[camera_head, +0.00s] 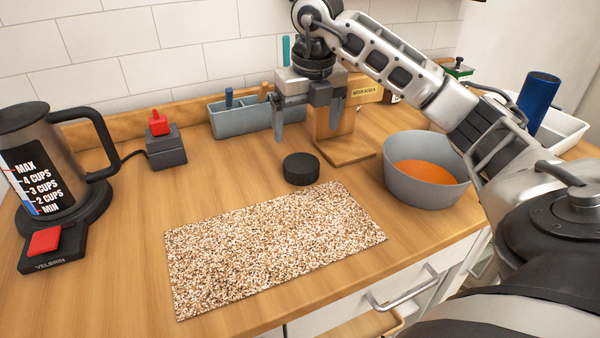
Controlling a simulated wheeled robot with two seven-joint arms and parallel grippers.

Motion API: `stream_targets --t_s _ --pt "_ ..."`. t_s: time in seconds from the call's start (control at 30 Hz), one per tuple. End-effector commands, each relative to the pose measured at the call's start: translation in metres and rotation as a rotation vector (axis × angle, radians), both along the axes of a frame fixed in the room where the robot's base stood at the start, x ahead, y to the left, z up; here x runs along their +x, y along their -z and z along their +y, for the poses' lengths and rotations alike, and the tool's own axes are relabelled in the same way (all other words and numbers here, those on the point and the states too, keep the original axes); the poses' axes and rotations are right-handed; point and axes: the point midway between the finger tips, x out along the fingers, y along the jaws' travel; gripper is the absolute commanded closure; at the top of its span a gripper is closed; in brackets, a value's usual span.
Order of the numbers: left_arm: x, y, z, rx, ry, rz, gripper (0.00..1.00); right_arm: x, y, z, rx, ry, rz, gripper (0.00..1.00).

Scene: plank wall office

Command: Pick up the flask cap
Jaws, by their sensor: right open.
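The flask cap appears to be the round black ribbed cap (301,169), lying flat on the wooden counter just behind a speckled mat. My right gripper (306,134) points down above and behind the cap in the picture. Its two fingers are spread apart with nothing between them. It does not visibly touch the cap. My left gripper is not in view.
A grey bowl with orange contents (393,186) stands right of the cap. The speckled mat (270,250) lies in front. A wooden stand (345,150) and blue-grey organiser (235,122) are behind. A kettle (60,160) and a red-topped block (166,150) are left.

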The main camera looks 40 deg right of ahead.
Motion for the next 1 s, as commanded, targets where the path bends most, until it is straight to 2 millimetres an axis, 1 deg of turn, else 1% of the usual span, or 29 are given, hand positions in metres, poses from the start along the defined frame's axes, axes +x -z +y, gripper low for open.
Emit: stream_targets --t_s 0.03,0.1,0.2,0.37,0.43,0.6,0.7,0.8,1.0 --pt "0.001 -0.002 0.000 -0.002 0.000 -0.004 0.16 0.001 0.012 -0.001 0.000 0.000 0.005 0.08" --pt "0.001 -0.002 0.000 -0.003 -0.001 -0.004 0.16 0.002 0.024 -0.001 0.000 0.000 0.004 0.08" --pt "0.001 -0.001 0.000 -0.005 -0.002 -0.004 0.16 0.005 0.035 -0.002 0.001 0.000 0.002 0.08" --pt "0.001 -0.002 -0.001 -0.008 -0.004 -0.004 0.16 0.006 0.045 -0.001 0.001 -0.001 0.002 0.08" --pt "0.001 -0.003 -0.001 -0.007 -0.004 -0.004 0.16 0.006 0.051 0.000 0.002 -0.002 0.003 0.08" --pt "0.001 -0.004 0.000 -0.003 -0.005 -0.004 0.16 0.007 0.078 0.004 0.003 -0.003 0.003 0.08" --pt "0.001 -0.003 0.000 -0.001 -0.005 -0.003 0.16 0.009 0.089 0.003 0.002 -0.002 0.001 0.08" --pt "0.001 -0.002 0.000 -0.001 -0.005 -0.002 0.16 0.010 0.094 0.003 0.002 -0.003 0.000 0.08" --pt "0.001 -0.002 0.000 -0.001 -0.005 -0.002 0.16 0.010 0.095 0.003 0.001 -0.003 -0.001 0.08"
